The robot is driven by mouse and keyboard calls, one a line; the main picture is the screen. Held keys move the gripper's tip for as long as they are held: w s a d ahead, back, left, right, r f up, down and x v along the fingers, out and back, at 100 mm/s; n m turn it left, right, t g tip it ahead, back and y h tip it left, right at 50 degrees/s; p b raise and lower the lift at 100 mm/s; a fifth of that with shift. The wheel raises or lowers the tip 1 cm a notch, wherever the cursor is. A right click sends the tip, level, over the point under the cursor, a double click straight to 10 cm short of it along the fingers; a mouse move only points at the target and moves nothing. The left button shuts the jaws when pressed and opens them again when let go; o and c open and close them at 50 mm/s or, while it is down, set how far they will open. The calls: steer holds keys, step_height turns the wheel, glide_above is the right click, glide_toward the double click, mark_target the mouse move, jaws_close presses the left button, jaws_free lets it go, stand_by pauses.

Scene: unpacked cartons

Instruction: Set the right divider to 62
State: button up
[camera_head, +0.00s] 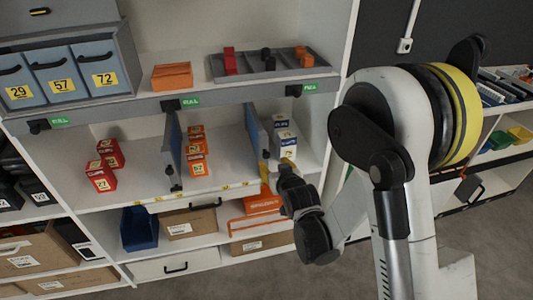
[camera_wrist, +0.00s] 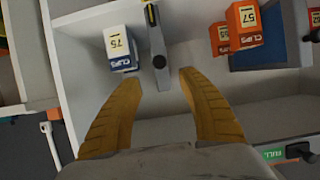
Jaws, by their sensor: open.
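The right divider (camera_head: 253,130) is an upright blue-grey panel on the middle shelf, between orange boxes (camera_head: 196,150) and white-and-blue boxes (camera_head: 284,135). In the wrist view, the divider's narrow front end (camera_wrist: 155,35) shows with a dark knob (camera_wrist: 159,62). My gripper (camera_wrist: 160,76) is open, its yellow fingers spread either side of the knob's line, with the knob just beyond the tips. No contact is visible. In the head view, my gripper (camera_head: 277,172) is at the shelf's front edge by the divider. The left divider (camera_head: 173,145) stands farther left. The scale numbers are too small to read.
A white box (camera_wrist: 122,48) marked 75 stands close beside the divider in the wrist view. Orange boxes (camera_wrist: 240,25) are on its other side. Red boxes (camera_head: 103,170) sit far left. A blue bin (camera_head: 139,228) and cartons (camera_head: 189,222) fill the shelf below.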

mark_target(267, 155)
steer(key=b+x, duration=0.2)
steer(key=x, duration=0.8)
steer(key=shift+w+f, duration=0.1)
steer(key=shift+w, duration=0.2)
steer(key=shift+c, duration=0.5)
jaws_close()
